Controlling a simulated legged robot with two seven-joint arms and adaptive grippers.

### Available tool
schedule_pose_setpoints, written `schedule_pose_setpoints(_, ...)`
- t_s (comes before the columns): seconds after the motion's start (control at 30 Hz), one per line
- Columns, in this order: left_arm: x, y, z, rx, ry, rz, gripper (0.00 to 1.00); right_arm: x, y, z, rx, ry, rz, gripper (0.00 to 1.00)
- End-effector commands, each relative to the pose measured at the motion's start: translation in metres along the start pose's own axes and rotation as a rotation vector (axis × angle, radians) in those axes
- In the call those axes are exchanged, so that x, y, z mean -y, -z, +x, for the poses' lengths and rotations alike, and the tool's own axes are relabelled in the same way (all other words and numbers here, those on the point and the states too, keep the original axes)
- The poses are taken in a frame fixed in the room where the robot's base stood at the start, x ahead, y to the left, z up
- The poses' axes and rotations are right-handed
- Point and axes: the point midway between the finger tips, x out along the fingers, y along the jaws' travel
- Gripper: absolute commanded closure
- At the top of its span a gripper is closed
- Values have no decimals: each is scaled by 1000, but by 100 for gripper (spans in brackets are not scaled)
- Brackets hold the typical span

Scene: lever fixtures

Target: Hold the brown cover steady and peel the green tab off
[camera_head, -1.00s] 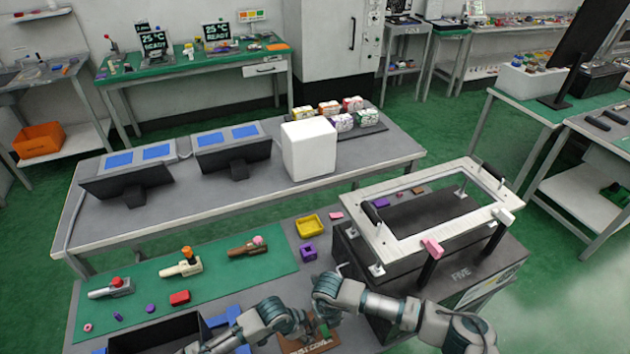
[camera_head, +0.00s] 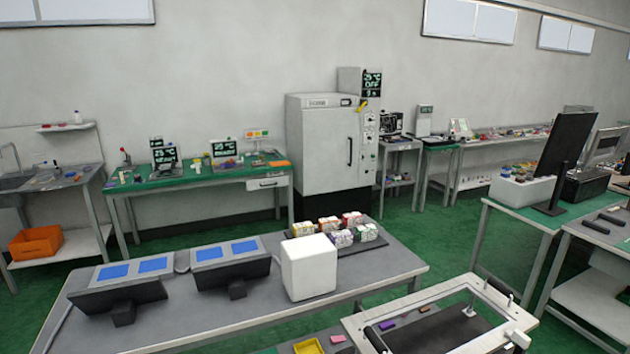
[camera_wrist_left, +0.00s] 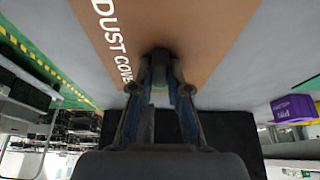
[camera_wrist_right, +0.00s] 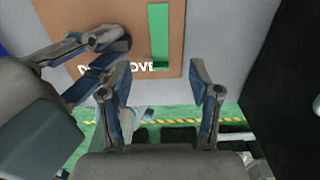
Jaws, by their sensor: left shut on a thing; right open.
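The brown cover (camera_wrist_left: 205,25) lies flat on the grey table, with white "DUST COVER" lettering. My left gripper (camera_wrist_left: 160,80) points down at it and is shut on what looks like a dark knob (camera_wrist_left: 160,55) on the cover. The right wrist view shows the cover (camera_wrist_right: 80,20) again, with my left gripper (camera_wrist_right: 120,60) hiding part of its lettering. The green tab (camera_wrist_right: 158,38) is a flat strip running across the cover, right of my left gripper. My right gripper (camera_wrist_right: 162,93) is open and empty, its fingertips spread to either side of the tab's near end.
A purple block (camera_wrist_left: 292,109) lies on the table beside the cover. A large black object (camera_wrist_right: 290,80) stands close to the right of my right gripper. In the head view, a pale frame fixture (camera_head: 410,300) and a yellow tray (camera_head: 308,346) show at the bottom edge.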

Motion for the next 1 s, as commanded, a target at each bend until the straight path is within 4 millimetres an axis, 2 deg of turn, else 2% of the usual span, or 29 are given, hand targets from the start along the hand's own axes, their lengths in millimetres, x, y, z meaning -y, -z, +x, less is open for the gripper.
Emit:
schedule_pose_setpoints(0.4,0,-1,0,1,-1,0,100,0,0,0,0,0,0,38)
schedule_pose_setpoints(0.43,0,-1,1,2,-1,0,100,0,0,0,0,0,0,45)
schedule_pose_setpoints(0.47,0,-1,1,2,-1,0,100,0,0,0,0,0,0,48)
schedule_pose_setpoints(0.77,0,-1,1,2,-1,0,100,0,1,0,-1,-3,-14,48)
schedule_pose_setpoints(0.87,0,-1,1,2,-1,0,100,-2,6,-1,-5,-24,-92,48)
schedule_pose_setpoints(1.0,0,-1,1,3,-1,-1,100,-9,25,-5,-15,-99,-357,48)
